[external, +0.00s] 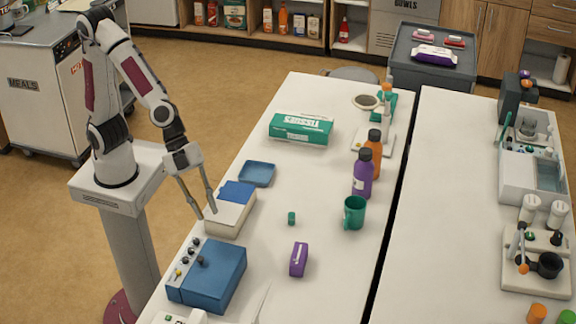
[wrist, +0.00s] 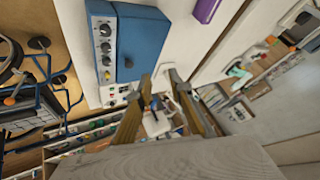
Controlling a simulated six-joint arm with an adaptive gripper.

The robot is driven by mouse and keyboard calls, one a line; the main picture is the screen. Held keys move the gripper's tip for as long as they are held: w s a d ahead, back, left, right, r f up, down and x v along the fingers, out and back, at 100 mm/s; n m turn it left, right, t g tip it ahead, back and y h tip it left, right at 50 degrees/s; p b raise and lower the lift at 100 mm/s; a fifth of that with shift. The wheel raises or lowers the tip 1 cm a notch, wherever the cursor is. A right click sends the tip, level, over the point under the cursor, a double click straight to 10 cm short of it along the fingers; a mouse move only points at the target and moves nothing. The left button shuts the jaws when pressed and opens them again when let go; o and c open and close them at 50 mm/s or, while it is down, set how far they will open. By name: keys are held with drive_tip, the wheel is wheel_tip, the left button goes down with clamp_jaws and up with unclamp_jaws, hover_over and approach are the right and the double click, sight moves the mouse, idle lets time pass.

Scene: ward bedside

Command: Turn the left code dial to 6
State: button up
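The blue lock box (external: 212,276) stands near the front left of the white table. Its pale front panel carries a row of several small dials (external: 186,261), mostly dark, with a yellowish one at the near end. A dark knob (external: 201,262) sits on the blue part. The wrist view shows the box (wrist: 145,45) and the dials (wrist: 105,47) at upper left. The digits are too small to read, and I cannot tell which is the left code dial. My gripper (external: 207,215) is open and empty, beyond the box beside a white box, touching neither for certain.
The white box with a blue top (external: 230,212) stands close by my fingers. A blue tray (external: 257,174) lies behind it. A purple box (external: 299,259), a small green item (external: 291,218) and a green mug (external: 354,213) stand to the right. Bare table lies between them.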

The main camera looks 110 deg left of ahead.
drive_tip(key=w+a+r+n+t+y, duration=0.2)
drive_tip(key=w+a+r, duration=0.1)
drive_tip(key=w+a, duration=0.1)
drive_tip(key=shift+w+a+n+t+y, duration=0.3)
drive_tip(key=shift+a, duration=0.55)
idle(0.7)
idle(0.3)
idle(0.6)
